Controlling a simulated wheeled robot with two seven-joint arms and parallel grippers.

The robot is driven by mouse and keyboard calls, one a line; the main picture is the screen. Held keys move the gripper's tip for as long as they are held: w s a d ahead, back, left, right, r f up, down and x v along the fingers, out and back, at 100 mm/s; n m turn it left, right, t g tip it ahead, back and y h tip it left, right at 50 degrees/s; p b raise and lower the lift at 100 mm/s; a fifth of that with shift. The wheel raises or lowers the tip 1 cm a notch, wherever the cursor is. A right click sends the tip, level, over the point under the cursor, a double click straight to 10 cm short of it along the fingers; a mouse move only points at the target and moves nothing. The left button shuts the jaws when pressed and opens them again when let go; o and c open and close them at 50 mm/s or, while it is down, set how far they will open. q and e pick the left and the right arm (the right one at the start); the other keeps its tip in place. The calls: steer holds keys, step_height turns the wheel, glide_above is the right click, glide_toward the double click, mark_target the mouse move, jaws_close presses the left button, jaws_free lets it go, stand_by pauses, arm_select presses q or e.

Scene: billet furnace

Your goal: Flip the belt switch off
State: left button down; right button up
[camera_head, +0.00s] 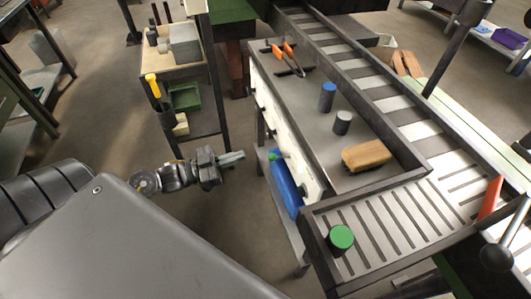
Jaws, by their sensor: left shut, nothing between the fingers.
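I cannot make out for certain which part is the belt switch. The slatted belt (418,131) runs from the top middle down to the right, along the workbench. A lever with a black ball knob (497,257) stands at the lower right, beside an orange plate (490,198). The bench's pale front panel (283,133) carries small dark fittings, too small to tell apart. My left gripper (232,158) is shut and empty, pointing right, in the gap left of the bench and apart from it. My right gripper is not in view.
On the bench are orange-handled tongs (289,58), a blue-topped cylinder (328,97), a grey cylinder (343,123) and a tan block (366,156). A green-topped cylinder (340,238) stands on the grate. A blue cylinder (284,184) is below the panel. A cart (187,72) stands behind my gripper.

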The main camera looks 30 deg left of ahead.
arm_select(q)
steer(key=shift+w+d, duration=0.1)
steer(key=p+x, duration=0.3)
steer(key=x, duration=0.7)
steer(key=shift+r, duration=0.15)
steer(key=shift+s+a+f, duration=0.1)
steer(key=shift+a+f, duration=0.15)
steer(key=shift+f, duration=0.85)
steer(key=shift+s+a+f, duration=0.1)
steer(key=shift+a+f, duration=0.1)
steer(key=shift+f, duration=0.85)
